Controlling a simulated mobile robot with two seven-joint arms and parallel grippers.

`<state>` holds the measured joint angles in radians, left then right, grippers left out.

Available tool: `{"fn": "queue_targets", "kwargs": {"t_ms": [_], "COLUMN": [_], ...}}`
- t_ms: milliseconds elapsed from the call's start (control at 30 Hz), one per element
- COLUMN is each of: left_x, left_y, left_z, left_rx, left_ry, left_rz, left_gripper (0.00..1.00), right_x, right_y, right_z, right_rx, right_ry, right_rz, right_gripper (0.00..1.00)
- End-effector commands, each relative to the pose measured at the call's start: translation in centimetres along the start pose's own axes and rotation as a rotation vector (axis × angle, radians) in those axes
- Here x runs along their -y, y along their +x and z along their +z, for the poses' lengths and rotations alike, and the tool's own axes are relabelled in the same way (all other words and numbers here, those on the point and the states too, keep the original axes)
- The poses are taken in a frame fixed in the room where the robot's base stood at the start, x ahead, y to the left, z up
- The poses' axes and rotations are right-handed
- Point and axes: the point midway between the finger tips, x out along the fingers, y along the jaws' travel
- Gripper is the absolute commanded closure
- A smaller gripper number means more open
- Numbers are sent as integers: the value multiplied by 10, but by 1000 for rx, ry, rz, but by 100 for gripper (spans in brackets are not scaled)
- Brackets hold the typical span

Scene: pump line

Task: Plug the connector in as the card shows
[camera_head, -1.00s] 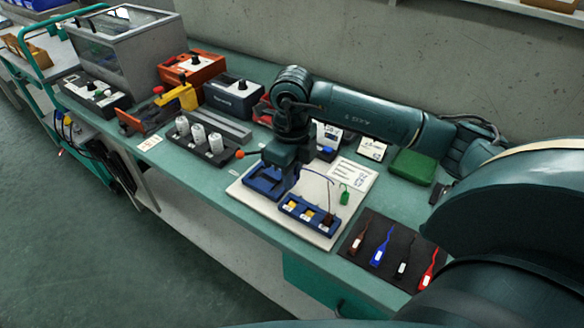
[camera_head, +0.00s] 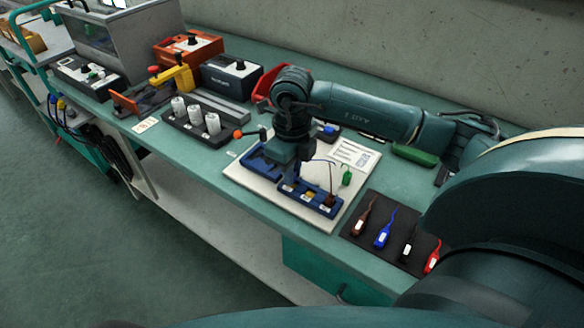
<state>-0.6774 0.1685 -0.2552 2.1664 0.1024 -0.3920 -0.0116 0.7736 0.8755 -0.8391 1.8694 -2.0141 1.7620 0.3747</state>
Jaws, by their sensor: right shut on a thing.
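My right gripper (camera_head: 291,181) points down at the left part of the blue socket block (camera_head: 309,197) on a pale board (camera_head: 240,178). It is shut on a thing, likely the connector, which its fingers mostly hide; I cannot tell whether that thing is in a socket. Yellow and brown sockets show to the right in the block. A green tag-like piece (camera_head: 347,177) is by the cable. The printed white card (camera_head: 354,153) lies at the board's back. My left gripper is not in view.
A dark mat (camera_head: 379,254) at right holds brown, blue, black and red leads. A blue holder (camera_head: 258,165) is left of the gripper. A rack of white cylinders (camera_head: 196,127) and an orange-knobbed lever (camera_head: 238,134) stand further left. The bench's front edge is close.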

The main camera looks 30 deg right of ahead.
Motion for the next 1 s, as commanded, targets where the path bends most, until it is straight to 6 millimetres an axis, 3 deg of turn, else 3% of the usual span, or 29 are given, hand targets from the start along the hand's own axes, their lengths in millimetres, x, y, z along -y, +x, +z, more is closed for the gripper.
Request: {"fn": "queue_targets", "kwargs": {"t_ms": [1000], "left_x": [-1], "left_y": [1], "left_z": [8], "left_rx": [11], "left_ry": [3], "left_rz": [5], "left_gripper": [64], "right_x": [0], "right_y": [1], "right_z": [0], "right_rx": [0], "right_ry": [0], "right_rz": [0], "right_gripper": [100]}}
